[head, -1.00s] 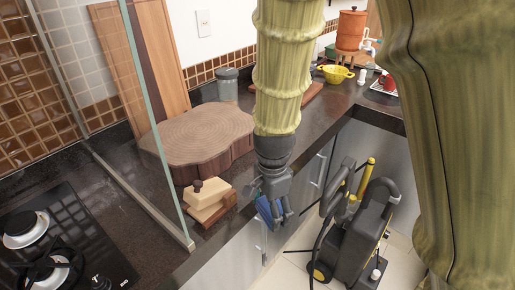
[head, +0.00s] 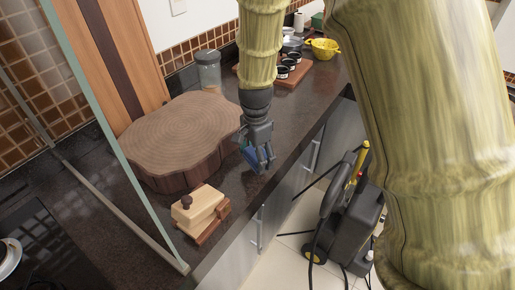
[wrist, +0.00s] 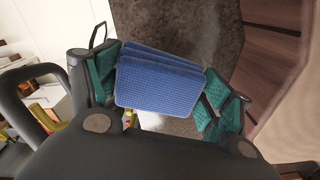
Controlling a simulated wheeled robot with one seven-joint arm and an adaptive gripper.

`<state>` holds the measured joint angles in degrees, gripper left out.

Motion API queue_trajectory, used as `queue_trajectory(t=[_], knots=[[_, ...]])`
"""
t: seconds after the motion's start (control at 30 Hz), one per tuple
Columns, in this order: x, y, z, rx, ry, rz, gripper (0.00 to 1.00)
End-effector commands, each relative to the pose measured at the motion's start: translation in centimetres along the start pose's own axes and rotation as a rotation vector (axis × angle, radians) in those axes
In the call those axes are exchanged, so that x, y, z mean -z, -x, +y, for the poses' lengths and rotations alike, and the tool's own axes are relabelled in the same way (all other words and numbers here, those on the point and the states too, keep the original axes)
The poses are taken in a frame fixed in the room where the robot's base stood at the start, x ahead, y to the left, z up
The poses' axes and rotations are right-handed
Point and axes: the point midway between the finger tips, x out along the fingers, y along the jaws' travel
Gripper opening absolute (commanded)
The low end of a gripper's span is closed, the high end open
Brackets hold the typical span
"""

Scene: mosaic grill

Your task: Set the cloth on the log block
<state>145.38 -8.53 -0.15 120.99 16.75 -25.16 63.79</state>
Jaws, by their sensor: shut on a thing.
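The cloth (wrist: 160,82) is blue, textured and folded in layers. It sits between the green-padded fingers of my gripper (wrist: 165,92) in the wrist view. In the head view my gripper (head: 262,160) is shut on the cloth (head: 249,156), which is partly hidden behind the fingers. The log block (head: 185,135) is a wide round wood slab with a ringed top, standing on the dark counter. My gripper is just right of the log block, over the counter near its front edge. The log block's side also shows at the right in the wrist view (wrist: 285,85).
A wooden box with a dark knob (head: 199,209) stands on the counter in front of the log block. A glass panel (head: 110,140) rises at the left. A glass jar (head: 208,70) stands behind the block. A black cleaning machine (head: 350,220) stands on the floor.

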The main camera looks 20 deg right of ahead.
Motion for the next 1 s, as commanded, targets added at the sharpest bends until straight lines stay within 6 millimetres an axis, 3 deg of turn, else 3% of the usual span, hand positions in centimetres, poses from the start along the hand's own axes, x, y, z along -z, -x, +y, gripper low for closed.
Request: queue_trajectory(t=[0.2,0.37,1.0], knots=[[2.7,0.0,-3.0,0.002,-0.004,0.0,0.41],[3.6,-0.4,-4.3,0.0,-0.003,0.0,0.41],[3.8,-4.0,-4.5,0.001,-0.004,0.0,0.41]])
